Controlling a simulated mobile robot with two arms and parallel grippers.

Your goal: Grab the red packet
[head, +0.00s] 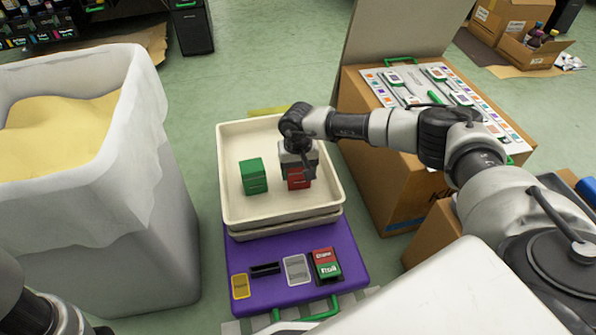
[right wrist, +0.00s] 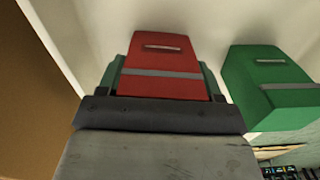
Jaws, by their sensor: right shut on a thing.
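The red packet (head: 299,181) is in the cream tray (head: 232,205), toward its right side. My right gripper (head: 298,168) reaches down into the tray and is shut on the packet. In the right wrist view the red packet (right wrist: 162,58) sits between the two fingers, with a grey band across it. I cannot tell whether it touches the tray floor. My left gripper is out of view; only part of my left arm shows at the lower left.
A green packet (head: 253,176) stands in the tray to the left, apart from the red one. A purple base (head: 245,250) in front holds small red and green packs (head: 326,263). A tall white bin (head: 150,200) stands left; a cardboard box (head: 390,195) stands right.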

